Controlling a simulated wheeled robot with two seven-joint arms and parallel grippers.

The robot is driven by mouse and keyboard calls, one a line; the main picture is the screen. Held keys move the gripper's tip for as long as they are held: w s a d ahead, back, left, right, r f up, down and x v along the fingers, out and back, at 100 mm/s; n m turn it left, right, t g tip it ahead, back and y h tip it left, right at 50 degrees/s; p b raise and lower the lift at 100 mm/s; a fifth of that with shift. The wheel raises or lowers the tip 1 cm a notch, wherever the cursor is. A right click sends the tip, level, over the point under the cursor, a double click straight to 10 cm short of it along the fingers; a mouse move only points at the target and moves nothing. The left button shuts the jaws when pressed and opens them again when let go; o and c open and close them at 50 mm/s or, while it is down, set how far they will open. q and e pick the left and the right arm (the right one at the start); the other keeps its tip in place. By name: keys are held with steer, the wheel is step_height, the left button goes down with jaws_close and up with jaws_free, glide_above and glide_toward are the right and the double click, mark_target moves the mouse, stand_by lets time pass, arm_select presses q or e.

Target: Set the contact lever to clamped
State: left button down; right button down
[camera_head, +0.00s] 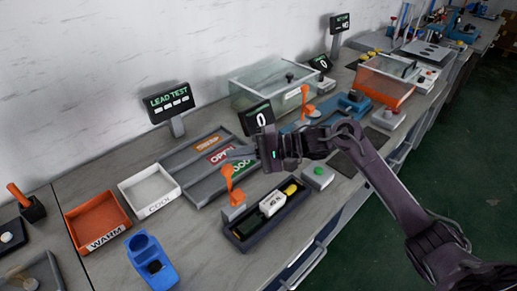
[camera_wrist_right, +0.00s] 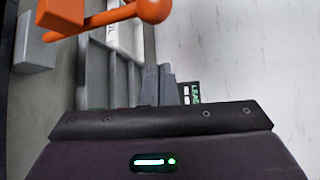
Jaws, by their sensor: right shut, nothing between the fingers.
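An orange lever (camera_head: 228,182) stands on a small grey block at the left end of a dark tray. It is nearly upright, with a knob on top. My right gripper (camera_head: 238,153) is shut and empty, just above and beside this lever; I cannot tell whether they touch. In the right wrist view the orange lever (camera_wrist_right: 100,18) crosses the top left, its ball end near the gripper's grey fingertips (camera_wrist_right: 160,84). A second, similar orange lever (camera_head: 305,98) stands farther back on a blue fixture. No clamped marking is readable. My left gripper is not in view.
The dark tray (camera_head: 240,243) holds a white part and a yellow part. A green button box (camera_head: 318,177) is to its right. Sorting bins (camera_head: 170,158) lie behind, with the WARM bin (camera_head: 93,243) and COOL bin (camera_head: 151,206) leftward. A blue holder (camera_head: 166,278) stands in front.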

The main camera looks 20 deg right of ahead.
mark_target(231, 189)
steer(key=s, duration=0.1)
steer(key=s+a+p, duration=0.1)
steer(key=s, duration=0.1)
steer(key=shift+s+a+r, duration=0.15)
steer(key=shift+a+r, duration=0.2)
